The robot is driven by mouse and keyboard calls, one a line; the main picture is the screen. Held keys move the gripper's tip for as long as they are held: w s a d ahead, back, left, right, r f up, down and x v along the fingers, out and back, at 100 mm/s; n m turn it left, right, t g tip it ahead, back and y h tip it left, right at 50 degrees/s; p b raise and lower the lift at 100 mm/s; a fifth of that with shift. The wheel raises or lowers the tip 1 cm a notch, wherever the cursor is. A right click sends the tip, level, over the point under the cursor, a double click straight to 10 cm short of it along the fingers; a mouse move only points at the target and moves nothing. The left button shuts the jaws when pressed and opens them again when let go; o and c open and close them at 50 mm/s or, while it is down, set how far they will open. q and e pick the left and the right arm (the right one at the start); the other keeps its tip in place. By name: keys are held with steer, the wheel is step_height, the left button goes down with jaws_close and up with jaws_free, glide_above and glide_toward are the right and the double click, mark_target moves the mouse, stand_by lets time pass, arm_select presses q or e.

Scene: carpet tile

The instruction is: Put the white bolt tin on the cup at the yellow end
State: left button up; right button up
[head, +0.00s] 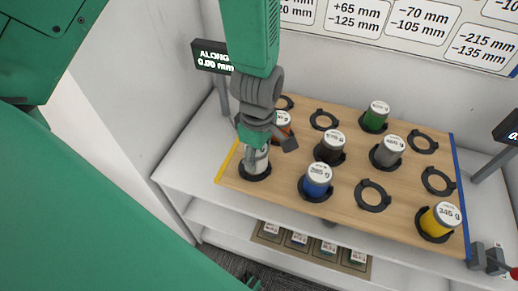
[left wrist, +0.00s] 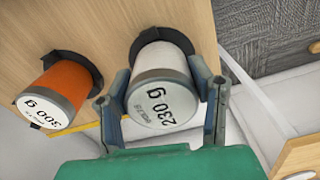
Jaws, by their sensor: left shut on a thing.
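The white bolt tin (head: 257,163), labelled 230 g, stands upright at the black ring cup (head: 255,175) in the front corner beside the yellow edge strip (head: 226,163) of the wooden board. It also shows in the left wrist view (left wrist: 160,65), with dark ring parts around its far end; whether it rests fully in the cup is hard to tell. My left gripper (head: 262,146) comes from above and is shut on the tin, one finger on each side. In the left wrist view the fingers (left wrist: 160,98) flank its lid. My right gripper is not in view.
An orange 300 g tin (left wrist: 58,88) stands close beside the white one. Dark (head: 329,148), blue (head: 317,181), grey (head: 389,151), green (head: 376,115) and yellow (head: 440,219) tins occupy other cups. Several cups are empty, such as one (head: 372,195) at front. A display post (head: 222,95) stands behind left.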

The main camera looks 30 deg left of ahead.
arm_select(q)
steer(key=shift+a+f, duration=0.25)
steer(key=shift+a, duration=0.05)
steer(key=shift+d+f+b, duration=0.2)
steer(key=shift+f+b, duration=0.15)
steer(key=shift+f, duration=0.1)
steer(key=o, duration=1.4)
steer(key=shift+a, duration=0.1)
step_height(320, 180, up, 12)
steer(key=shift+f, duration=0.1)
